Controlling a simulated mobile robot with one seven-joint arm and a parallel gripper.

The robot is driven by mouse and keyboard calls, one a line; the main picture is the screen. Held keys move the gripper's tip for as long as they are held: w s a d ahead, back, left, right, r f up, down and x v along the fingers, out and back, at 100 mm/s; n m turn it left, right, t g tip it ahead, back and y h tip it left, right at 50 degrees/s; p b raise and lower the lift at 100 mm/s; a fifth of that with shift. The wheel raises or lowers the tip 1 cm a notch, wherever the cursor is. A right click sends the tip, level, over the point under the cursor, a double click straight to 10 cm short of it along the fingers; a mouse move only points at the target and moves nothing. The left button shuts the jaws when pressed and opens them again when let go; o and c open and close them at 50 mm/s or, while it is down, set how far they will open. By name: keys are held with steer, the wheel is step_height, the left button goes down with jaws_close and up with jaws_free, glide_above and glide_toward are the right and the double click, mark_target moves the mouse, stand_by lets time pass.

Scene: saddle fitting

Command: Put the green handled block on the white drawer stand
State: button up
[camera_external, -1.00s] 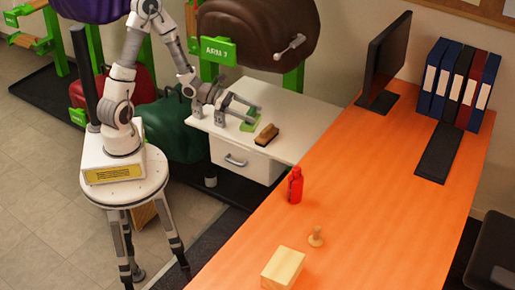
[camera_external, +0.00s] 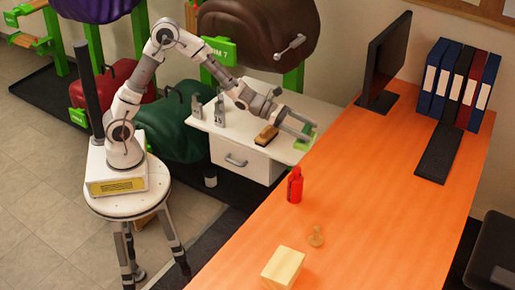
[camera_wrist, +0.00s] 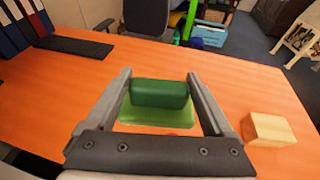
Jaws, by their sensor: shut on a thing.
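The green handled block (camera_wrist: 158,116) has a dark green handle (camera_wrist: 160,93) on a lighter green base. My gripper (camera_wrist: 160,82) is shut on it, with one finger on each side of the handle. In the external view, my gripper (camera_external: 302,128) and the block (camera_external: 304,138) are in the air by the right edge of the white drawer stand (camera_external: 228,142), near the orange desk's edge. The arm partly hides the block there. The stand has a white top and a drawer with a handle. The wrist view shows the orange desk behind the block.
A brown brush (camera_external: 266,136) and two grey upright items (camera_external: 220,110) are on the stand's top.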

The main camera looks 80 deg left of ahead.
steer(key=d+r+m+g+h+b, duration=0.2)
steer(key=d+b, duration=0.4)
steer(key=d, duration=2.6)
glide_above(347, 239)
step_height(347, 239, down, 21)
steer(key=shift+f+b, duration=0.2)
steer(key=shift+b, duration=0.1)
steer(key=shift+f+b, duration=0.35)
steer(key=shift+f, duration=1.5)
steer(key=shift+f, duration=0.1)
steer(key=shift+f, duration=0.15)
steer(key=o, duration=1.1)
steer(key=shift+o, duration=0.2)
